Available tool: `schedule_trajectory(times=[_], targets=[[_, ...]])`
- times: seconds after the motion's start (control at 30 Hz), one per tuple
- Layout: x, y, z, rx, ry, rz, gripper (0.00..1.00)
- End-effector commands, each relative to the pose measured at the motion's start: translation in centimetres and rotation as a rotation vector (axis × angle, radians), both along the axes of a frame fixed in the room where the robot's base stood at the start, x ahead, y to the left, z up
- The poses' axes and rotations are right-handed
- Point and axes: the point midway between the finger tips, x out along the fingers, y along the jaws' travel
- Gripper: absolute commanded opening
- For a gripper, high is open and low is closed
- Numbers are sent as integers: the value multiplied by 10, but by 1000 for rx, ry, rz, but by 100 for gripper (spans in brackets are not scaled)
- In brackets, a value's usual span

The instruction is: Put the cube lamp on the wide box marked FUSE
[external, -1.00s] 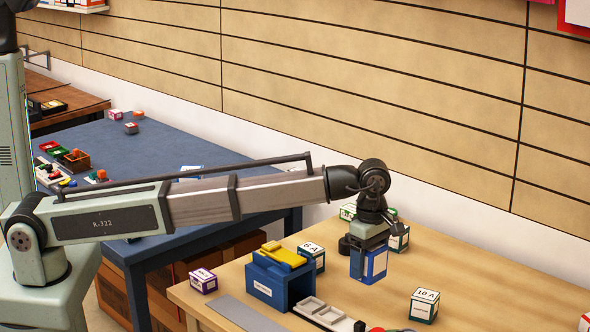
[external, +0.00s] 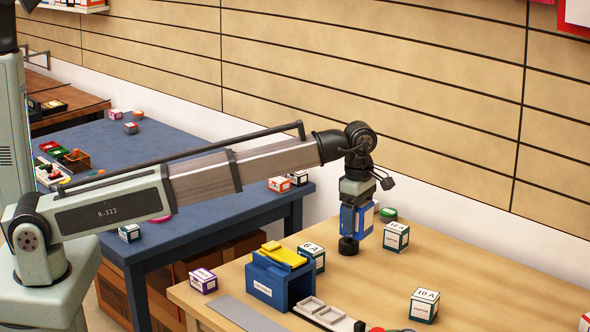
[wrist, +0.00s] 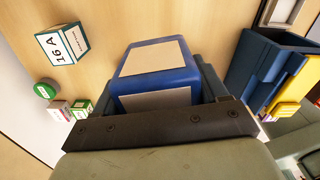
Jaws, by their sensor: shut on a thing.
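My gripper (external: 357,203) is shut on a blue box-shaped thing with pale panels (external: 364,221), which may be the cube lamp. The wrist view shows it between the fingers (wrist: 153,62). Small labelled boxes stand around: a 16 A box (external: 396,237) to the right, also in the wrist view (wrist: 62,45), a 10 A box (external: 424,305) nearer the front, and a 6 A box (external: 313,257). No FUSE marking is readable.
A blue stand (external: 267,288) with a yellow thing (external: 284,255) on top is at the wooden table's left. A pale tray (external: 322,314), a grey strip (external: 243,313) and a purple-white box (external: 203,281) lie nearby. A green round thing (external: 388,214) is behind. The table's right half looks mostly clear.

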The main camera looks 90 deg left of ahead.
Motion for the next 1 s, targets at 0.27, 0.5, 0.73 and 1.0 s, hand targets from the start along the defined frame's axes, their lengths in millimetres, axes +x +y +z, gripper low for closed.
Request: schedule_trajectory(times=[0.27,0.5,0.73,1.0], targets=[[-30,103,7,0,0,136,34],[-67,184,14,0,-1,250,34],[-110,256,22,0,-1,358,34],[-172,334,30,0,0,485,34]])
